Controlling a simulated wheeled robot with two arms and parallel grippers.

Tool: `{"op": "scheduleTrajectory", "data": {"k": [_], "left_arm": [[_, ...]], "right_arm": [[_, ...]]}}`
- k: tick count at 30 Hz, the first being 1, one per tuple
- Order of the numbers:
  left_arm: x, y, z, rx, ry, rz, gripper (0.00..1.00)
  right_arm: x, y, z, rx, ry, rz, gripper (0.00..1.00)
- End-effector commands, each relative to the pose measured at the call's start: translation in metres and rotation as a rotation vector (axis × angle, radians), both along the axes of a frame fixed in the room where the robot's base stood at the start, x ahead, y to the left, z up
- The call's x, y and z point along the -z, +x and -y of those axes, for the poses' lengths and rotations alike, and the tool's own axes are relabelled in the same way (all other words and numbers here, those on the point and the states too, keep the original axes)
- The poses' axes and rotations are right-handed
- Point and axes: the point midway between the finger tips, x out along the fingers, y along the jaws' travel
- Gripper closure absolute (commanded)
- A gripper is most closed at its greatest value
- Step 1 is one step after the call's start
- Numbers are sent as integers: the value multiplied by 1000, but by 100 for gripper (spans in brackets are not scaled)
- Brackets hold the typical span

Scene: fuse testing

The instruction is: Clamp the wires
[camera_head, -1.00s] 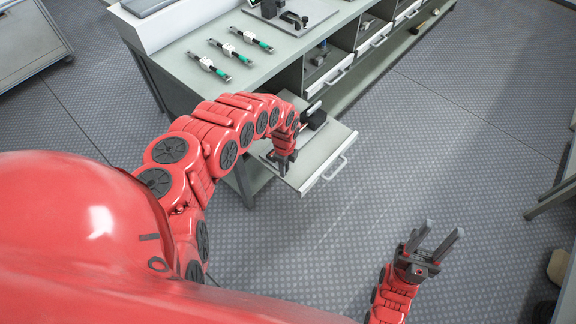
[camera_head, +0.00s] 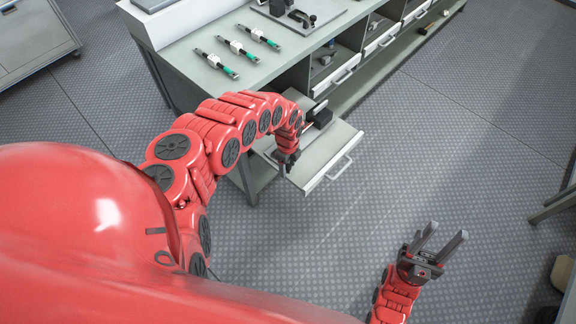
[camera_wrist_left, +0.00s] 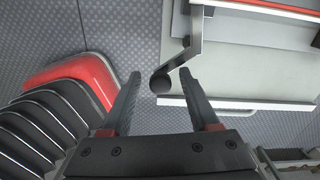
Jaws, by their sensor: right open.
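Three slender fuse-like parts with green ends (camera_head: 260,38) lie in a row on the grey workbench (camera_head: 262,68); I cannot make out separate wires. A dark fixture (camera_head: 296,15) on a grey plate stands at the bench's back. My left gripper (camera_head: 286,162) is over the pulled-out drawer (camera_head: 318,160) below the bench. In the left wrist view its two fingers are open (camera_wrist_left: 160,84), with the dark round end of a grey lever (camera_wrist_left: 161,83) appearing between the tips; contact cannot be told. My right gripper (camera_head: 444,236) is open and empty above the floor.
A black object (camera_head: 319,117) sits at the back of the open drawer, partly behind my left arm. Open shelves (camera_head: 330,62) and drawer fronts with light handles run along the bench. A grey cabinet (camera_head: 35,40) stands at upper left.

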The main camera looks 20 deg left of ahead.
Motion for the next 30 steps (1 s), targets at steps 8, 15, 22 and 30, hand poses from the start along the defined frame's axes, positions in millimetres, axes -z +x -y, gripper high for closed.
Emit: {"op": "scheduleTrajectory", "data": {"k": [8, 15, 22, 30], "left_arm": [[-1, 0, 1, 0, -1, 0, 39], [-27, 1, -1, 1, 2, 0, 39], [-83, 2, -3, 0, 5, 5, 39], [-148, 2, -3, -1, 5, 5, 39]], "right_arm": [[0, 0, 0, 0, 0, 0, 53], [-2, 0, 0, 0, 0, 0, 53], [-14, 0, 0, 0, 0, 0, 53], [-30, 0, 0, 0, 0, 0, 53]]}}
